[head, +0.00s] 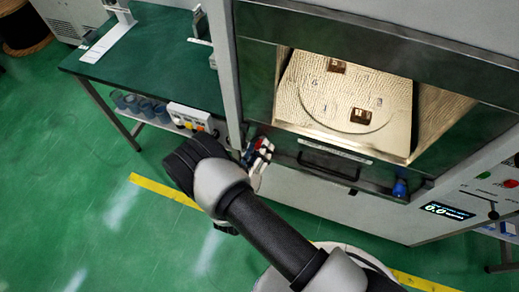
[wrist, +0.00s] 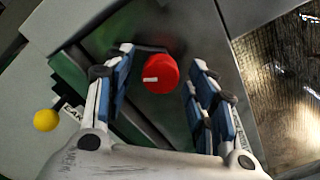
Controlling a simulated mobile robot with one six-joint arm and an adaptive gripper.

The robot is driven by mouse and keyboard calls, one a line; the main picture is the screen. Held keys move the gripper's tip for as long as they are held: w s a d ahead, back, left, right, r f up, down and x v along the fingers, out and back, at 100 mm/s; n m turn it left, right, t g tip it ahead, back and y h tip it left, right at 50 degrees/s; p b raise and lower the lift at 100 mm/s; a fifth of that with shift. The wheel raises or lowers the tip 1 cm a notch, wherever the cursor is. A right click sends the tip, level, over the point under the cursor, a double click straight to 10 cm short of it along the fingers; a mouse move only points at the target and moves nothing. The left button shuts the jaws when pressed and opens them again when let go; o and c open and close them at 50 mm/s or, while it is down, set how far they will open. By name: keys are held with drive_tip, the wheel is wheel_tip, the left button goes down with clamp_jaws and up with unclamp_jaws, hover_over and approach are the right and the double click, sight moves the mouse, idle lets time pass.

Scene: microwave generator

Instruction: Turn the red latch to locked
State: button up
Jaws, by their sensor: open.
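The red latch (wrist: 161,76) is a round red knob with a short white mark on its face, towards the lower left. It shows in the wrist view on a grey-green metal panel. My gripper (wrist: 160,66) is open, with one blue-padded finger to the left of the knob and one to its right. Gaps show between the knob and both fingers. In the head view my gripper (head: 260,152) is at the lower left corner of the microwave chamber front (head: 335,172). The latch is mostly hidden there behind the fingers.
A blue knob (head: 400,188) sits at the right of the chamber front, below the window. A dark handle (head: 328,165) lies between. A control panel with a display (head: 447,211) is at right. A green workbench (head: 150,68) stands at left. A yellow knob (wrist: 46,120) shows beside my left finger.

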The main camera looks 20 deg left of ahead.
drive_tip(key=shift+w, duration=0.3)
drive_tip(key=shift+c, duration=0.5)
drive_tip(key=c, duration=1)
